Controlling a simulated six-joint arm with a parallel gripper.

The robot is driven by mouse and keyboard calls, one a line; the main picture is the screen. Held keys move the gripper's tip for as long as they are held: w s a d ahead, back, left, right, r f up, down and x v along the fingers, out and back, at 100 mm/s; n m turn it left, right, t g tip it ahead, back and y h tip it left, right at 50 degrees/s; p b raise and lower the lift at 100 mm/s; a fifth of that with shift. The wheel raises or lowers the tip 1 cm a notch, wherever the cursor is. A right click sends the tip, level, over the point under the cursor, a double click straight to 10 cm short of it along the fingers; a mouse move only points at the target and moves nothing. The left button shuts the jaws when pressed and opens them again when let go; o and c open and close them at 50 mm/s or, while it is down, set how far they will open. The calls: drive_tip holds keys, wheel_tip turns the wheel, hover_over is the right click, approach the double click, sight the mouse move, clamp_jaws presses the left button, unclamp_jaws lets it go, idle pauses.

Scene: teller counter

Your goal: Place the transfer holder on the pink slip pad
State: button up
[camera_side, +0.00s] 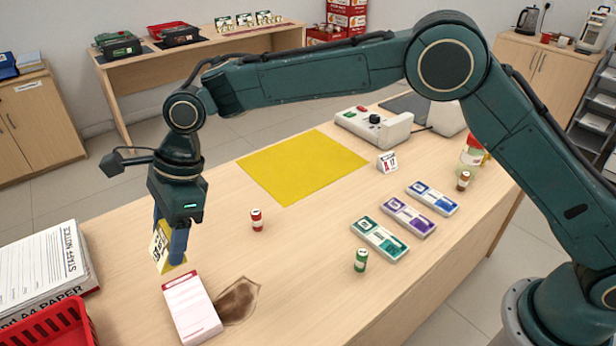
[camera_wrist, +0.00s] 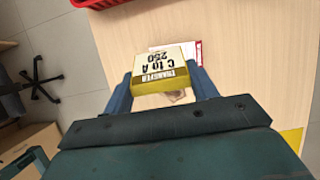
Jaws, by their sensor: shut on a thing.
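The transfer holder (camera_side: 161,247) is a small yellow and white block with dark print. It also shows in the wrist view (camera_wrist: 160,70), where its face reads "C to A 250". My gripper (camera_side: 172,250) is shut on it, with a blue finger on each side in the wrist view (camera_wrist: 160,88). The pink slip pad (camera_side: 192,308) is a white pad with a pink-red band, lying on the counter. In the side view the holder appears just past the pad's far end, seemingly above the counter. In the wrist view the holder hides most of the pad (camera_wrist: 198,50).
A brown stain (camera_side: 238,301) lies right of the pad. A red basket (camera_side: 50,330) and paper stack (camera_side: 45,270) stand at left. A red-labelled bottle (camera_side: 257,220), green bottle (camera_side: 361,260) and several coloured trays (camera_side: 380,238) are to the right. A yellow mat (camera_side: 300,165) lies farther back.

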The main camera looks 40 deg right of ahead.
wheel_tip(320, 180, down, 19)
drive_tip(key=shift+r, duration=0.15)
idle(0.8)
drive_tip(key=o, duration=1.1)
drive_tip(key=shift+c, duration=0.2)
drive_tip(key=v, duration=1.2)
